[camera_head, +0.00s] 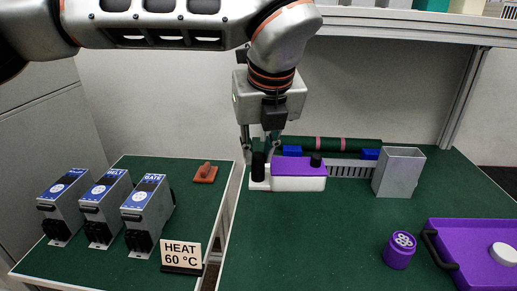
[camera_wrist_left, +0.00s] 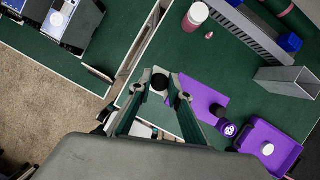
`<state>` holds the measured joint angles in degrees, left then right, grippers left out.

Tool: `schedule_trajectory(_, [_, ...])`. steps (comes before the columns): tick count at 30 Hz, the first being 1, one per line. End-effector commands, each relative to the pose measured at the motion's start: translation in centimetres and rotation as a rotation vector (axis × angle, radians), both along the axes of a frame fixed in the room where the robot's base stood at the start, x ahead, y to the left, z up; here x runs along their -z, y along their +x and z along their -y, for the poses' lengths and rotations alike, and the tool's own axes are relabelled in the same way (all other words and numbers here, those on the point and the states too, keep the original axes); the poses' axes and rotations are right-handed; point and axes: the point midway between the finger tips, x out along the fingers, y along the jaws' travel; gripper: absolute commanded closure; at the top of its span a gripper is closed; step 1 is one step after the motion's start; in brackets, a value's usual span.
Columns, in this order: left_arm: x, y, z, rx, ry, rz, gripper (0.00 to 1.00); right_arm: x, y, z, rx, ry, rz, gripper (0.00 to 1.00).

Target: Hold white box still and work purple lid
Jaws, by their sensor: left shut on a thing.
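The white box (camera_head: 298,184) sits on the green bench top, just right of the pale divider. The purple lid (camera_head: 290,166) lies on top of it, with a black knob (camera_head: 316,160) at its right end. The lid also shows in the wrist view (camera_wrist_left: 198,92). A black upright post (camera_head: 258,167) stands at the box's left end. My left gripper (camera_head: 260,155) points down there, its fingers closed around the post. In the wrist view the fingertips (camera_wrist_left: 160,84) meet at the post's dark top. My right gripper is not in view.
Three grey units (camera_head: 148,207), a red-brown block (camera_head: 205,174) and a HEAT 60 °C sign (camera_head: 181,256) stand left. A grey open bin (camera_head: 399,172) is right of the box. A purple cylinder (camera_head: 399,255) and purple tray (camera_head: 440,234) are front right. The bench's front middle is clear.

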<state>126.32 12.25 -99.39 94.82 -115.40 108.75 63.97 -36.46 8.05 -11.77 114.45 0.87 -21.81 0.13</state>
Motion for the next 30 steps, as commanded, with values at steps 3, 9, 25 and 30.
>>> schedule_trajectory(3, [0.5,0.1,0.0,0.000,-0.001,0.000,1.00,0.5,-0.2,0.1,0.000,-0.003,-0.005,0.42])
schedule_trajectory(9, [1.2,0.1,0.0,-0.001,-0.001,0.000,1.00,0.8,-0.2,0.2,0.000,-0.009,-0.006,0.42])
schedule_trajectory(25, [3.1,0.1,0.0,0.000,-0.001,0.001,1.00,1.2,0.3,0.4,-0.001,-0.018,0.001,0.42])
schedule_trajectory(30, [3.7,0.1,0.0,-0.001,-0.001,0.002,1.00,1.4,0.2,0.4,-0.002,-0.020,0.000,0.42])
